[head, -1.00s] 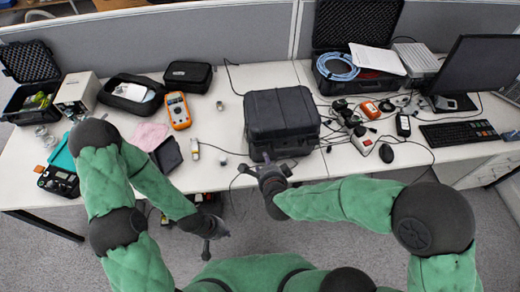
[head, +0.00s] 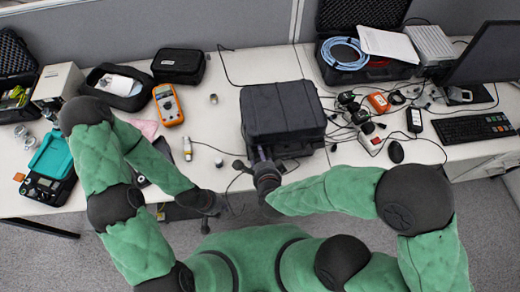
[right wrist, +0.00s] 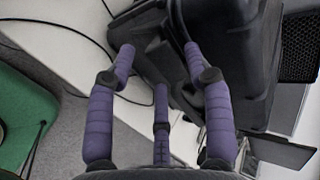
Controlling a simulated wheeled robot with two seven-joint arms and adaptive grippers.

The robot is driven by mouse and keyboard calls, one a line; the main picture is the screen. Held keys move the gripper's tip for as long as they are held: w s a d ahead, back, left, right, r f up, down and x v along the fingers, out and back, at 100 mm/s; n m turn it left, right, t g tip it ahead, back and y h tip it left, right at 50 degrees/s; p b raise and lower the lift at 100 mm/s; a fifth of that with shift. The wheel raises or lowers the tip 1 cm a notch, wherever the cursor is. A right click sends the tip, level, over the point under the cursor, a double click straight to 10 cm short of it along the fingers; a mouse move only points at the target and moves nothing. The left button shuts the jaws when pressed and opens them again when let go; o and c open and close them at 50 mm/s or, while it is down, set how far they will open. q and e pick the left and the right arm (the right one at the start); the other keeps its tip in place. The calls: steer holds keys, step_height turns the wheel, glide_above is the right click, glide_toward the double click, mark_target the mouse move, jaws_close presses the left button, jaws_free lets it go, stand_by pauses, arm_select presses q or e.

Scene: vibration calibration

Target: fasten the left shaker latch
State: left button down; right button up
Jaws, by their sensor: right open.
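A closed black hard case (head: 285,112), likely the shaker, stands in the middle of the white table; it also fills the upper middle of the right wrist view (right wrist: 245,50). Its latches are too small and dark to tell apart. My right gripper (head: 262,155) is at the case's front left edge. In the right wrist view its purple-grey fingers (right wrist: 160,65) are spread open, tips at the case front with nothing clearly between them; contact cannot be told. My left gripper (head: 206,222) hangs low before the table's front edge, away from the case, its fingers unclear.
An orange multimeter (head: 168,105) and a black pouch (head: 178,65) lie left of the case. Cables, a red device (head: 378,102) and a mouse (head: 396,152) lie right. An open case with blue cable (head: 345,55) stands behind. A small cylinder (head: 219,162) sits near the front.

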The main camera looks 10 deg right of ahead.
steer(key=shift+f, duration=0.1)
steer(key=c, duration=1)
steer(key=g+p, duration=0.1)
steer(key=p, duration=0.1)
steer(key=g+p, duration=0.2)
steer(key=p, duration=0.1)
steer(key=shift+w+r+p, duration=0.2)
steer(key=shift+r+p, duration=0.1)
steer(key=shift+r, duration=0.1)
